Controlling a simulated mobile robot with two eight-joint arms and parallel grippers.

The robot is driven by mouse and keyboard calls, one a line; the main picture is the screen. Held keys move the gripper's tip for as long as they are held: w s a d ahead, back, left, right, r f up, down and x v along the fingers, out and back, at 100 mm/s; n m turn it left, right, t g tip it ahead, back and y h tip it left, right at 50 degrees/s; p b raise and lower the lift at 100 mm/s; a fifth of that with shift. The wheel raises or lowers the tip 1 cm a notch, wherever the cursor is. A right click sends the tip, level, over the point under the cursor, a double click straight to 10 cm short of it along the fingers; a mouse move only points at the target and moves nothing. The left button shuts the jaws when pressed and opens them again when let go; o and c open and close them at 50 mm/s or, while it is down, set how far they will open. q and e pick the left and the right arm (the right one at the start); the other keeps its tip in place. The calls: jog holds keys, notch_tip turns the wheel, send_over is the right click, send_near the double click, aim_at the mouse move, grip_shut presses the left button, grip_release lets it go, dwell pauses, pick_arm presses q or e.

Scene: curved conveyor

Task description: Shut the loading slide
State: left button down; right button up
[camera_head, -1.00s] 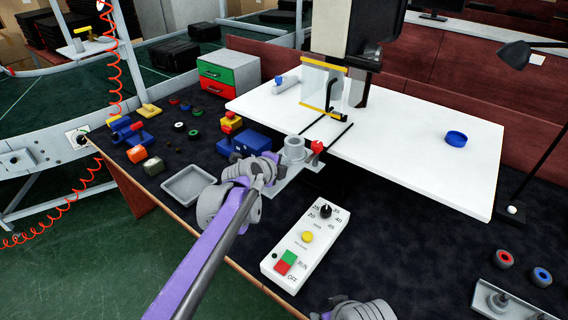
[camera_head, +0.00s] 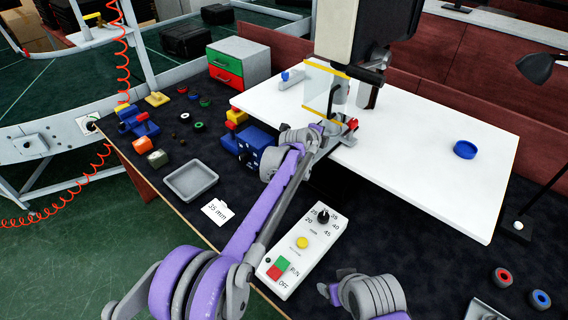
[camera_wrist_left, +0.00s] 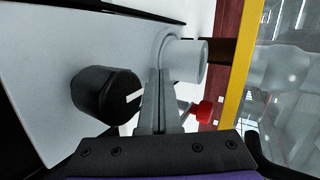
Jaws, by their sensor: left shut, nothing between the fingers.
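The grey loading slide (camera_head: 333,138) is at the front edge of the white machine table, under the yellow-edged guard; my gripper hides much of it. Its red knob (camera_head: 351,124) shows at its right. In the left wrist view the slide's grey cup (camera_wrist_left: 187,61) and red knob (camera_wrist_left: 203,112) show close ahead. My left gripper (camera_head: 318,131) is shut and empty, right at the slide; I cannot tell whether it touches. My right gripper (camera_head: 330,288) is low at the bottom of the head view, away from the slide; its fingers are unclear.
The clear guard (camera_head: 318,90) stands just behind the slide. A control box (camera_head: 303,250) with a dial lies in front, right of my left arm. A blue block (camera_head: 258,137), a grey tray (camera_head: 190,180) and a 35 mm card (camera_head: 216,212) are to the left. A blue ring (camera_head: 465,149) sits on the table.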

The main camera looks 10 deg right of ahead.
pick_arm(q)
jog(key=shift+w+d, duration=0.75)
jog(key=shift+d, duration=0.15)
pick_arm(e)
jog(key=shift+w+d+r, duration=0.4)
jog(key=shift+w, duration=0.05)
pick_arm(q)
jog(key=shift+s, duration=0.1)
